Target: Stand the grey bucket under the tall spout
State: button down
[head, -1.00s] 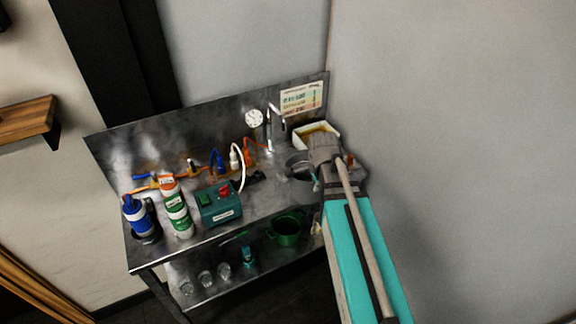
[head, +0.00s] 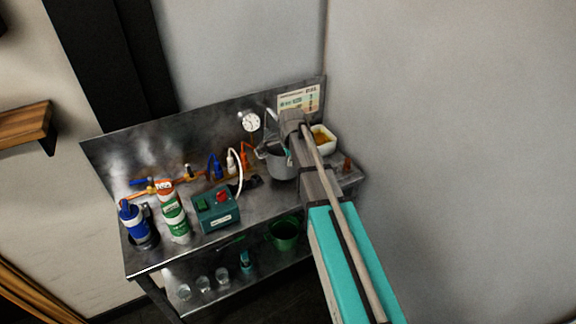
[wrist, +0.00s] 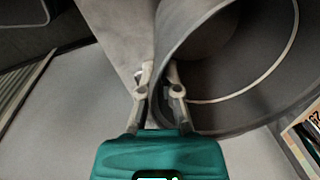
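The grey bucket (head: 281,163) is at the right end of the steel bench, close in front of the tall spout (head: 270,114). My arm covers part of both, so I cannot tell whether the bucket's mouth is under the outlet or whether its base touches the bench. In the wrist view the open bucket (wrist: 245,75) fills the upper right. My gripper (wrist: 159,78) has one finger on each side of the bucket's wall at the rim and appears shut on it. In the head view the fingertips are mostly hidden behind the wrist.
A white tub with orange contents (head: 323,139) stands right of the bucket. A green-and-red switch box (head: 216,208), a white-green canister (head: 173,215) and a blue bottle (head: 137,222) stand to the left. A green pot (head: 284,235) and glasses are on the lower shelf.

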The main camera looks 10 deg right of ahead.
aim_at(287, 178)
dwell(0.3)
jog(key=shift+w+a, duration=0.15)
jog(key=shift+w, duration=0.35)
jog(key=shift+w+f+b, duration=0.25)
jog(key=shift+f+b, duration=0.7)
jog(key=shift+f, duration=0.05)
jog(key=shift+a+f+b, duration=0.1)
jog(key=shift+f+b, duration=0.7)
jog(key=shift+b, duration=0.05)
jog(key=shift+f, duration=0.15)
jog(key=c, duration=0.8)
grip_release()
jog(key=shift+r, duration=0.25)
jog(key=r+p, duration=0.4)
jog(key=s+r+p, duration=0.1)
jog(key=r+p, duration=0.6)
jog(key=p, duration=0.1)
jog(key=shift+s+r, duration=0.25)
jog(key=shift+r, duration=0.15)
